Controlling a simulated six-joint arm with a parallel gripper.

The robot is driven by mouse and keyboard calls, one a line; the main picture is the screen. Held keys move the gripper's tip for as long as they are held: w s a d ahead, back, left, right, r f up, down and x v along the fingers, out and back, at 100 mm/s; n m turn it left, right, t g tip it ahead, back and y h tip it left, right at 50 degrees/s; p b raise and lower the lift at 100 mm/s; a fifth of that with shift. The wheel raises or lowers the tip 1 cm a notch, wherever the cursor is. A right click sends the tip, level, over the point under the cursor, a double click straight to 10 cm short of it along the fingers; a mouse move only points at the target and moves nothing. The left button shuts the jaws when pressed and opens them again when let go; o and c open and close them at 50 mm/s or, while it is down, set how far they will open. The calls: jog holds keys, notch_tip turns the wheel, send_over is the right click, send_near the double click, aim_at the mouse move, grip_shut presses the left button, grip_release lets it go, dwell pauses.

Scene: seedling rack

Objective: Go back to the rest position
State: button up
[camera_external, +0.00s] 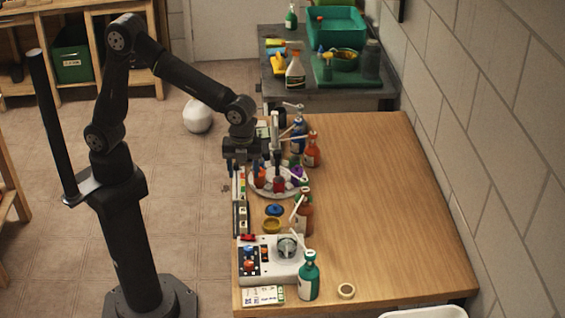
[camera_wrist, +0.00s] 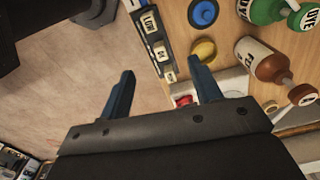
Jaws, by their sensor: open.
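My gripper (camera_wrist: 165,88) shows in the wrist view with its two fingers spread wide and nothing between them. Behind the fingers are the bare floor and the table's edge. In the external view my gripper (camera_external: 252,172) hangs near the left edge of the wooden table, beside a round white tray (camera_external: 290,193) holding several small coloured items. The fingertips are small and partly hidden there, so I cannot tell their exact height above the tray.
Several pump bottles, such as an orange one (camera_external: 312,154) and a green one (camera_external: 308,280), stand along the table's left side. A white control box (camera_external: 285,268) sits at the front. The table's right side (camera_external: 390,210) is clear. A grey bench (camera_external: 350,92) stands behind.

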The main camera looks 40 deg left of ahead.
jog(key=w+a+n, duration=0.8)
jog(key=w+n, duration=0.2)
jog(key=shift+w+a, duration=0.15)
dwell(0.4)
jog(key=shift+f, duration=0.1)
jog(key=o, duration=0.9)
notch_tip(320, 180, up, 13)
jog(key=w+n+t+h, duration=0.3)
jog(key=n, duration=0.6)
jog(key=x, duration=0.9)
jog(key=shift+d+f, duration=0.2)
jog(key=shift+d, duration=0.05)
jog(key=shift+s+r, duration=0.1)
jog(key=shift+r, duration=0.05)
